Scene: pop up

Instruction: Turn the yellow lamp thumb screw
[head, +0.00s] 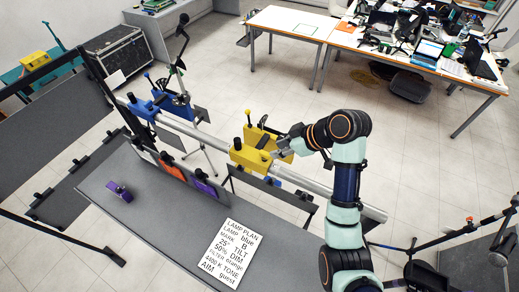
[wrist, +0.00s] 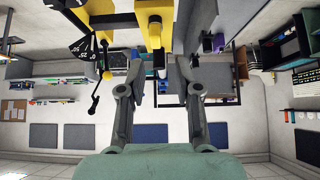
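The yellow lamp (head: 246,155) is clamped on the silver rail, with black knobs on top and a second yellow block behind. My gripper (head: 284,144) is at its right side in the head view, very close to the yellow body. In the wrist view my gripper (wrist: 160,74) has its two fingers apart, with nothing between them. Yellow lamp parts (wrist: 156,30) stand just beyond the fingertips, at the top. A black lever with round ends (wrist: 97,88) hangs left of the fingers. I cannot tell which knob is the thumb screw, or whether a finger touches the lamp.
A blue lamp (head: 150,108) sits farther left on the rail (head: 205,133). Orange and purple panels stand below the rail. The grey table (head: 160,225) bears a purple object (head: 120,191) and a lamp plan sheet (head: 232,254) naming the blue lamp. Its front area is mostly clear.

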